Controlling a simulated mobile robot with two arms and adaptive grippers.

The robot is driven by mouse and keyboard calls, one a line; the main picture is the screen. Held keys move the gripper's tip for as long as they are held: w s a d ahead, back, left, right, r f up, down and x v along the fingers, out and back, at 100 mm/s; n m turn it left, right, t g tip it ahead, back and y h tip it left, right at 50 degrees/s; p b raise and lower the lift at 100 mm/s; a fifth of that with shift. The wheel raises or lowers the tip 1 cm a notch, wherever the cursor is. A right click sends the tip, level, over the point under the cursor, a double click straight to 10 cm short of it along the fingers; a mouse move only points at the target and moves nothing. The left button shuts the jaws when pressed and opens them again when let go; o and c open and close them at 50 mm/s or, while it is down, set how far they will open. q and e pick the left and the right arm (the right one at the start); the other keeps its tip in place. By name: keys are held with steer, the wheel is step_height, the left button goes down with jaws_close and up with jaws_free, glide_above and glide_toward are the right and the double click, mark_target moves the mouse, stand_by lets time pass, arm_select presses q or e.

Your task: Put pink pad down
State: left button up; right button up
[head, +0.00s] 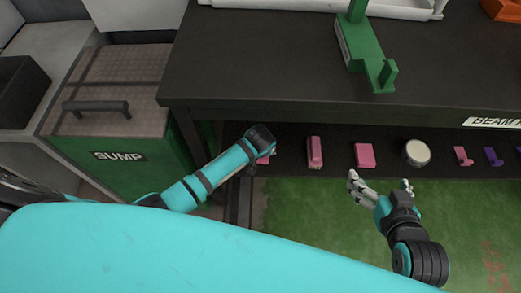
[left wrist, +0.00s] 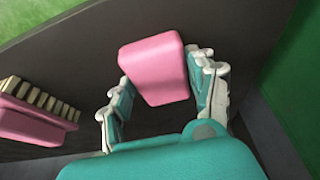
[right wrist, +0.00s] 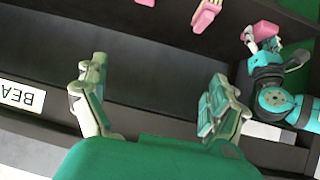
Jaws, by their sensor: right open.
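A pink pad (left wrist: 155,62) sits between the fingers of my left gripper (left wrist: 158,75), which touch its two sides. In the head view my left gripper (head: 266,150) is low over the dark lower shelf, and only a bit of the pad shows past it. The right wrist view also shows this pad (right wrist: 264,31) at the left gripper's fingertips. I cannot tell whether the pad touches the shelf. My right gripper (head: 380,183) is open and empty, in front of the shelf, near a second pink block (head: 364,155).
A pink brush (head: 314,152) lies right of the left gripper. A round white-topped thing (head: 416,152), a small pink piece (head: 463,156) and a purple piece (head: 493,156) follow to the right. The dark tabletop (head: 260,60) overhangs the shelf. A green SUMP cabinet (head: 125,165) stands left.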

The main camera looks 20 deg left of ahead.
arm_select(q)
steer(key=shift+o, duration=1.4)
steer(key=shift+r, duration=0.1)
